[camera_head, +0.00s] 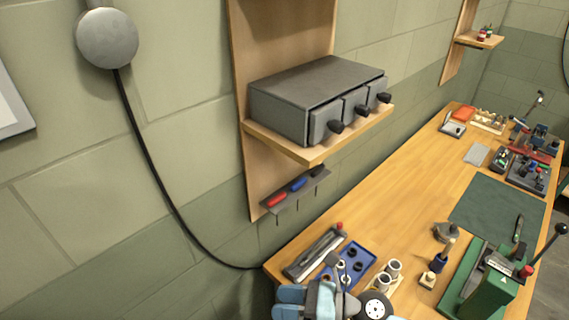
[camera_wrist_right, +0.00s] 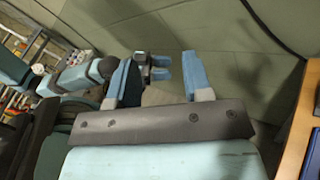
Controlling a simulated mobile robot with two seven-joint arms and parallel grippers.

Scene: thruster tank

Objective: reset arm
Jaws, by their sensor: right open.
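My right gripper (camera_head: 287,302) shows at the bottom edge of the head view, with its blue fingers pointing left in front of the bench's near end. In the right wrist view my right gripper (camera_wrist_right: 162,85) has its two blue fingers wide apart, with nothing held between them. Beyond them is a smaller pair of blue prongs on a dark mount (camera_wrist_right: 160,68), which looks like my left gripper. Its opening is too small to judge. My left gripper does not show clearly in the head view.
The wooden bench (camera_head: 400,205) holds a blue tray (camera_head: 367,258), white cups (camera_head: 393,268), a green press (camera_head: 478,290) and a dark green mat (camera_head: 485,212). A grey drawer box (camera_head: 300,90) sits on a wall shelf. A black cable (camera_head: 150,170) runs down the wall.

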